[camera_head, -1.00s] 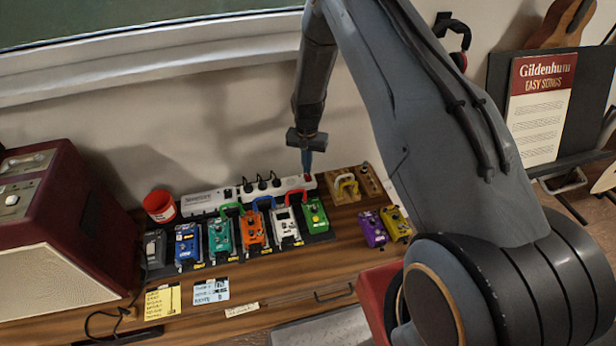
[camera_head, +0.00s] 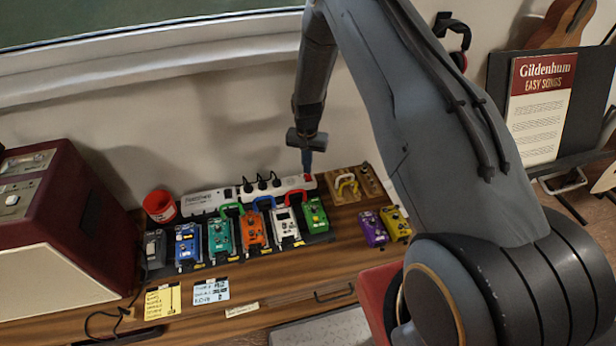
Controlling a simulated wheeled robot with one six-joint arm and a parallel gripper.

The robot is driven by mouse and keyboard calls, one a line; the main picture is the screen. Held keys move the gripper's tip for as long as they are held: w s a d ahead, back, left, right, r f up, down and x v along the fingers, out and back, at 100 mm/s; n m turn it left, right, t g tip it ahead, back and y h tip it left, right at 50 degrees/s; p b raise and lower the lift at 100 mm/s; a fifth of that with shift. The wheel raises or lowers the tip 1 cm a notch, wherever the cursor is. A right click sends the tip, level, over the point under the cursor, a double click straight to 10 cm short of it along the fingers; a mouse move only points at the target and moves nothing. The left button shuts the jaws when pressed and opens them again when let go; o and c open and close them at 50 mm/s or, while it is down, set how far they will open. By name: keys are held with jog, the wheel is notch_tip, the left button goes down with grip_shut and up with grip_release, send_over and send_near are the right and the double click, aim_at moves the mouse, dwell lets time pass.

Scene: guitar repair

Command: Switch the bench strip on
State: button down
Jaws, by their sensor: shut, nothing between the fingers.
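The bench strip (camera_head: 209,200) is a long white power strip at the back of the wooden bench, behind the row of pedals. Several black plugs sit in its middle. A red switch (camera_head: 308,178) shows at its right end; whether it is lit is too small to tell. My gripper (camera_head: 306,170) points down at that right end, shut and empty, with its tips at or just above the red switch. The tips partly cover the switch, and I cannot tell whether they touch it.
Several coloured pedals (camera_head: 253,231) stand on a dark board just in front of the strip. A red cup (camera_head: 160,206) stands to the left, and a wooden block with a cable loop (camera_head: 345,186) to the right. A maroon amplifier (camera_head: 60,225) fills the bench's left end.

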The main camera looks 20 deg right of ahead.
jog(key=shift+f+b, duration=0.45)
jog(key=shift+f, duration=0.25)
dwell(0.6)
notch_tip(320, 180, up, 7)
jog(key=p, duration=0.3)
dwell(0.6)
jog(key=shift+r, duration=0.1)
jog(key=s+r+n+b, duration=0.1)
jog(key=s+r, duration=0.4)
jog(key=r, duration=0.3)
jog(key=s+r+n, duration=0.2)
jog(key=s+r, duration=0.3)
jog(key=r, duration=0.3)
jog(key=s+r+n, duration=0.1)
jog(key=s+r, duration=0.2)
jog(key=s, duration=0.3)
jog(key=s+r+n+t+b, duration=0.1)
jog(key=s+r, duration=0.1)
jog(key=s, duration=0.4)
jog(key=s+r+n, duration=0.1)
jog(key=s+r, duration=0.2)
jog(key=s, duration=0.3)
jog(key=shift+r+b, duration=0.3)
jog(key=shift+b, duration=0.1)
